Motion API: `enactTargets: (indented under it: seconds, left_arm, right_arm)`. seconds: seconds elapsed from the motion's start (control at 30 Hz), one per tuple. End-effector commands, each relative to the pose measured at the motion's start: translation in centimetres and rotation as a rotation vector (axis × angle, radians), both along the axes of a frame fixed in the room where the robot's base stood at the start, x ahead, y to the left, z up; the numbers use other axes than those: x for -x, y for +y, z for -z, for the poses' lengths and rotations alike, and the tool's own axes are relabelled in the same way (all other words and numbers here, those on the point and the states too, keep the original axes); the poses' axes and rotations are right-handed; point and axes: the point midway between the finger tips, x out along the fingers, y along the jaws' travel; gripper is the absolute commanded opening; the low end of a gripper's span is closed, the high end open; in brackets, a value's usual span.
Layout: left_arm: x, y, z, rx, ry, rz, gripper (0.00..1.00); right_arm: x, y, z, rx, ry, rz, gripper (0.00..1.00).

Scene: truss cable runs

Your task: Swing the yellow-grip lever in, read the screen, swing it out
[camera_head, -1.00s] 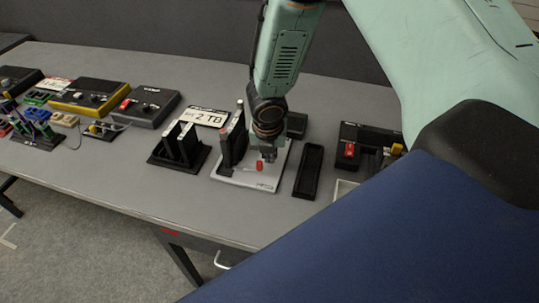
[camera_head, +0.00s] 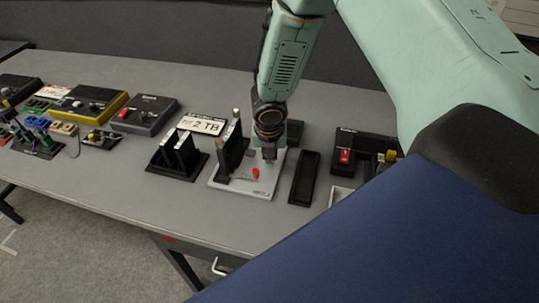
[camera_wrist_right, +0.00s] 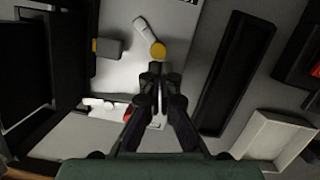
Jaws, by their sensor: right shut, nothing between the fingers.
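The yellow-grip lever (camera_wrist_right: 158,50) shows in the right wrist view as a pale arm with a round yellow end, over a light grey plate (camera_wrist_right: 122,70). In the head view my gripper and arm hide it. My right gripper (camera_wrist_right: 160,72) is shut and empty, its fingertips just below the yellow end in the picture; I cannot tell whether they touch. In the head view the right gripper (camera_head: 269,157) is over the plate (camera_head: 243,189). I cannot make out a readable screen. My left gripper is not in view.
Tall black blocks (camera_head: 231,146) stand on the plate's left side. A black slotted stand (camera_head: 177,160) is left of the plate, a long black tray (camera_head: 304,178) right of it. A "2 TB" card (camera_head: 203,125) lies behind. Control boxes (camera_head: 145,114) fill the table's left.

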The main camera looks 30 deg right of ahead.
Motion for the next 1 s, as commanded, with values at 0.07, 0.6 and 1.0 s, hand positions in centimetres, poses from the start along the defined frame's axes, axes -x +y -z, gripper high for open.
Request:
enactTargets:
  seconds: [0.07, 0.6, 1.0]
  left_arm:
    - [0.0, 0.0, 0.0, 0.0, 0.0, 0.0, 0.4]
    - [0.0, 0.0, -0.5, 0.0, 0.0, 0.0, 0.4]
    - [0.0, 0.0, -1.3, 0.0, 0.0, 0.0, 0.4]
  right_arm:
    - [0.0, 0.0, 0.0, -0.001, 0.0, -0.01, 0.0]
    - [0.1, -0.4, 0.0, -0.001, 0.001, -0.111, 0.0]
    - [0.1, -0.8, -0.1, -0.001, -0.001, -0.226, 0.0]
